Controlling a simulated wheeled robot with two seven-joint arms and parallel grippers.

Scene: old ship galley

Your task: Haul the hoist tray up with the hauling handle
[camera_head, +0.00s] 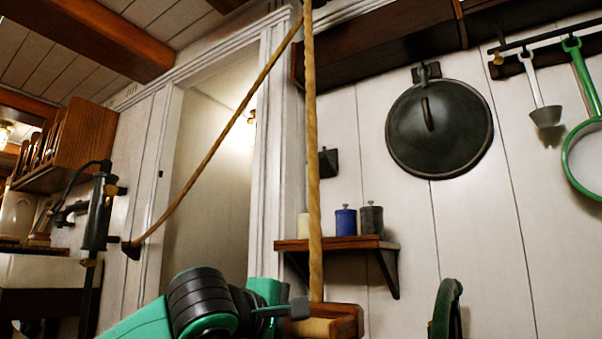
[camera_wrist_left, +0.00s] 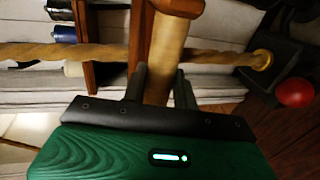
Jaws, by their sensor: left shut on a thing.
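The wooden hauling handle (camera_head: 340,318) is at the bottom middle of the head view, with a thick tan rope (camera_head: 313,160) running straight up from it. My left gripper (camera_head: 297,309) comes in from the lower left and meets the handle's left side. In the left wrist view the pale round grip of the handle (camera_wrist_left: 165,55) lies between the two dark fingers of my left gripper (camera_wrist_left: 160,78), which are shut on it. I cannot make out the hoist tray in either view. My right gripper is not clearly seen.
A second rope run (camera_head: 200,180) slants down to a wall fitting (camera_head: 132,249). A small shelf (camera_head: 335,243) with canisters is behind the handle. A dark lid (camera_head: 438,130) and utensils hang on the right wall. A red round thing (camera_wrist_left: 295,92) shows in the wrist view.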

